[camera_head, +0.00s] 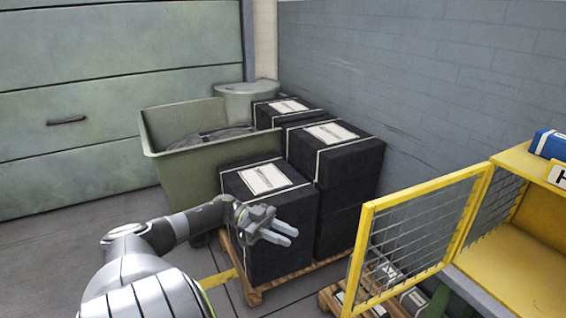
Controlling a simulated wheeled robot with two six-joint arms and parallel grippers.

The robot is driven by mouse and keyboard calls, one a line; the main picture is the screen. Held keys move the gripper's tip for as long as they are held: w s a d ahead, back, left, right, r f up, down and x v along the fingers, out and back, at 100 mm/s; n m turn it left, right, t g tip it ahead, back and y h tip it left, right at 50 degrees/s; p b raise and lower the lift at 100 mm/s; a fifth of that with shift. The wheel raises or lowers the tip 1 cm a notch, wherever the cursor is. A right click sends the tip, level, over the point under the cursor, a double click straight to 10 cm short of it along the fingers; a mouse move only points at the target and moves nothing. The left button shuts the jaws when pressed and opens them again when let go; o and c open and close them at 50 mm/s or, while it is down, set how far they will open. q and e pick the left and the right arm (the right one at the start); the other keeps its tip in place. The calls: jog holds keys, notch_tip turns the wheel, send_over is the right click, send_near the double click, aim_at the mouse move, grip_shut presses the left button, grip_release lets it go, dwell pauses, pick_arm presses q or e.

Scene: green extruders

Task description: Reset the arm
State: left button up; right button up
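My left arm comes in from the lower left and reaches toward the middle of the view. Its gripper (292,238) has two pale fingers with a gap between them and nothing held. The gripper shows in front of the nearest black box (285,262); whether it touches the box cannot be told. My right arm and gripper are not in view.
Several black strapped boxes with white labels, including a taller stack (350,165), stand on a wooden pallet (252,292). A green bin (185,175) stands behind left. A yellow mesh gate (415,235) and yellow shelf (515,275) are at right. Grey floor lies left.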

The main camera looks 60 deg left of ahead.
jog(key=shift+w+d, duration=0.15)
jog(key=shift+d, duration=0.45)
